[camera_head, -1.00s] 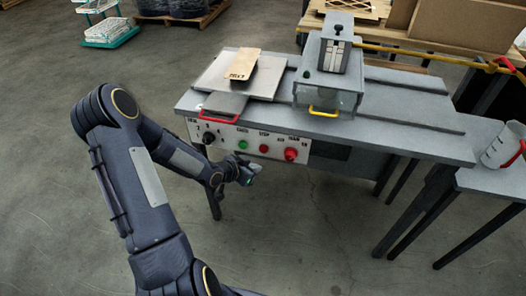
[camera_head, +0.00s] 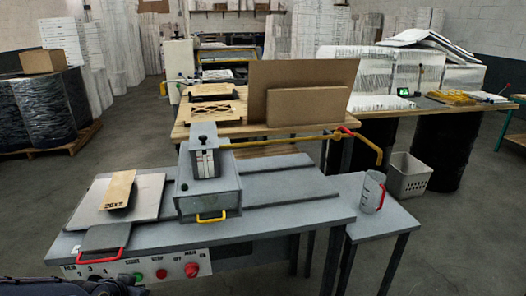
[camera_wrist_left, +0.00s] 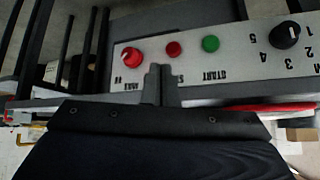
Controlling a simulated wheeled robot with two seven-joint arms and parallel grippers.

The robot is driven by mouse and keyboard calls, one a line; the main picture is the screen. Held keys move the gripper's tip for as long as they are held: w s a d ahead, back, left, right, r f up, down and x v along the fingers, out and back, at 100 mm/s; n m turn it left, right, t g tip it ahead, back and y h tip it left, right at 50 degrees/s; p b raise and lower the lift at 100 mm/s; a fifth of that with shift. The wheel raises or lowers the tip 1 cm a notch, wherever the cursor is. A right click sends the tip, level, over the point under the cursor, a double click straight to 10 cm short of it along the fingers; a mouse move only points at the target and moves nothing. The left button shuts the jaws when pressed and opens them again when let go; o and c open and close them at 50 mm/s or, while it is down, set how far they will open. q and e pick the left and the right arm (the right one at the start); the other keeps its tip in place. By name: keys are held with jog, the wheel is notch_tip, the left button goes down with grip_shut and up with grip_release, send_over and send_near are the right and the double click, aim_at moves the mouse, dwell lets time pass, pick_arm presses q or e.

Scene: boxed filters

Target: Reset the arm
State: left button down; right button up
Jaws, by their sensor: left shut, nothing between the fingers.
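My left gripper (camera_wrist_left: 160,72) shows in the left wrist view with its two fingers together and nothing between them. It is in front of the machine's control panel (camera_wrist_left: 225,50), which appears upside down there with a red knob, a red button, a green button and a black dial. In the head view only a dark part of my left arm (camera_head: 50,288) shows at the bottom left, below the panel (camera_head: 150,272). Whether the fingers touch the panel, I cannot tell. My right arm is not in view.
The grey machine table (camera_head: 290,222) carries a brown card (camera_head: 118,190) on a plate and a clamp-like unit (camera_head: 208,185). A measuring jug (camera_head: 371,192) stands on a side table at the right. A wooden bench with cardboard (camera_head: 300,90) is behind. Open floor lies left.

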pick_arm(q)
jog(key=s+d+r+n+h, duration=0.1)
jog(key=s+d+r, duration=0.3)
jog(key=s, duration=0.3)
jog(key=s+d+r+n+g+h, duration=0.1)
jog(key=s+d+r, duration=0.3)
jog(key=s, duration=0.3)
jog(key=s+d+r+n+g+h, duration=0.1)
jog(key=s+d+r, duration=0.2)
jog(key=s, duration=0.5)
jog(key=shift+d+r+n+p, duration=0.3)
jog(key=shift+d+r+p, duration=0.15)
jog(key=shift+r, duration=0.2)
